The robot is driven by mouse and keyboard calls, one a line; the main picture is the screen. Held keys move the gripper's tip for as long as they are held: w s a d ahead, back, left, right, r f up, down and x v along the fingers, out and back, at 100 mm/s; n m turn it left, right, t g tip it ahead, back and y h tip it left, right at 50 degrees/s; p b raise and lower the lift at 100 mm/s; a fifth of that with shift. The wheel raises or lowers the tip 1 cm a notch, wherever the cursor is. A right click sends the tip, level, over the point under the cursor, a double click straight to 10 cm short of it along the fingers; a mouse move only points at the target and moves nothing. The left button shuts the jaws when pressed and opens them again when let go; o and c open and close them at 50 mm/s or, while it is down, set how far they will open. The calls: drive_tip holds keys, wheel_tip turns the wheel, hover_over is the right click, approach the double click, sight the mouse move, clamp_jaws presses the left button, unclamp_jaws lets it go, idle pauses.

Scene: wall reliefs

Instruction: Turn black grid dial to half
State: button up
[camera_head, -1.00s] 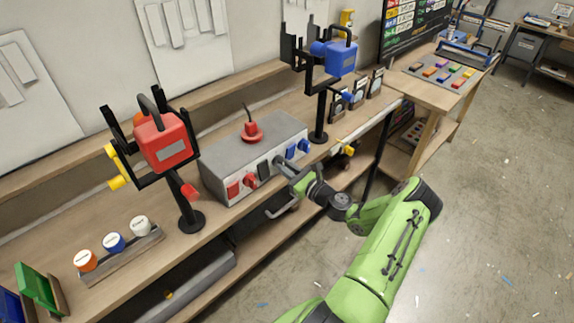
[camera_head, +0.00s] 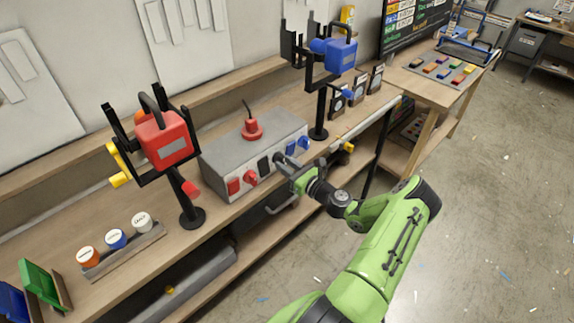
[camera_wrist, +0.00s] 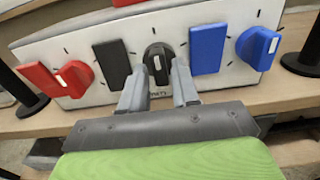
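The black dial (camera_wrist: 158,58) is in the middle of the front panel of a grey control box (camera_head: 222,160). Its white mark looks about upright in the wrist view. My gripper (camera_wrist: 160,75) is at the panel with one finger on each side of the dial. The fingers are apart by about the dial's width, and I cannot make out firm contact.
A black switch (camera_wrist: 112,63) and a red dial (camera_wrist: 74,79) are left of the black dial. A blue switch (camera_wrist: 207,48) and a blue dial (camera_wrist: 258,47) are right. A red lamp-like device (camera_head: 163,140) and a blue one (camera_head: 335,56) stand beside the box.

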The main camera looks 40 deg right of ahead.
drive_tip(key=shift+o, duration=0.8)
drive_tip(key=s, duration=1.5)
drive_tip(key=shift+s+d+b, duration=0.2)
drive_tip(key=shift+s+b, duration=0.1)
drive_tip(key=shift+s, duration=0.1)
